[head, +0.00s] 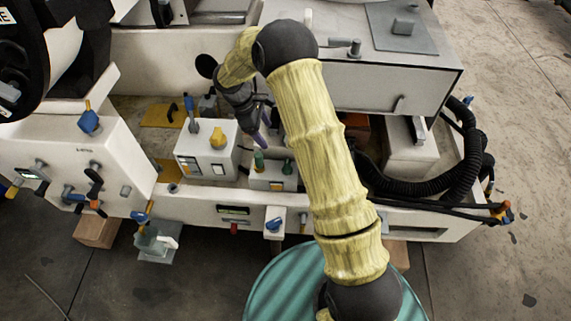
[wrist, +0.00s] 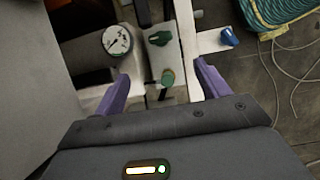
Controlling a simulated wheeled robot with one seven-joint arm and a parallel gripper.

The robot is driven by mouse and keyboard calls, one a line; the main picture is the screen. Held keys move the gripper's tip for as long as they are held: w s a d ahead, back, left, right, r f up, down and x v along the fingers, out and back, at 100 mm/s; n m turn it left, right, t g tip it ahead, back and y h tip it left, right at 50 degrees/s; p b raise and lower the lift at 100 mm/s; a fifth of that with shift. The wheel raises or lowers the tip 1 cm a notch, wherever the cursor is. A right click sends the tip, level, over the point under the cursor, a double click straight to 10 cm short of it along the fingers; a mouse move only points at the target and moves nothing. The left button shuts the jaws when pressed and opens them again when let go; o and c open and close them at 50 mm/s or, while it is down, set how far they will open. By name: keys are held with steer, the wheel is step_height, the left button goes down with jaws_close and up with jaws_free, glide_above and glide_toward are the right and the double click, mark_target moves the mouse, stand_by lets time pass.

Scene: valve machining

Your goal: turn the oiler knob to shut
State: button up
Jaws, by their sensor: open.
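A small white box (head: 270,182) carries two green knobs at the front of the machine. One green knob (head: 259,160) stands on its left and the other green knob (head: 288,168) on its right. In the wrist view, a green bar-shaped knob (wrist: 159,39) lies beyond a rounder green knob (wrist: 168,77). No label shows which is the oiler knob. My gripper (head: 263,142) is above the box, with purple fingers. In the wrist view my gripper (wrist: 162,76) is open, its fingers spread either side of the rounder knob; I see no contact.
A dial gauge (wrist: 117,41) sits left of the knobs. A blue knob (head: 274,225) is on a bracket in front. A white box with a yellow knob (head: 218,138) and a blue-handled lever (head: 191,115) stands to the left. A black hose (head: 430,185) curves at the right.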

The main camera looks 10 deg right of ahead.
mark_target(287, 165)
steer(key=b+x, duration=0.3)
steer(key=x, duration=1.4)
steer(key=shift+f+b, duration=0.3)
steer(key=shift+b, duration=0.05)
steer(key=shift+s, duration=0.1)
steer(key=c, duration=1)
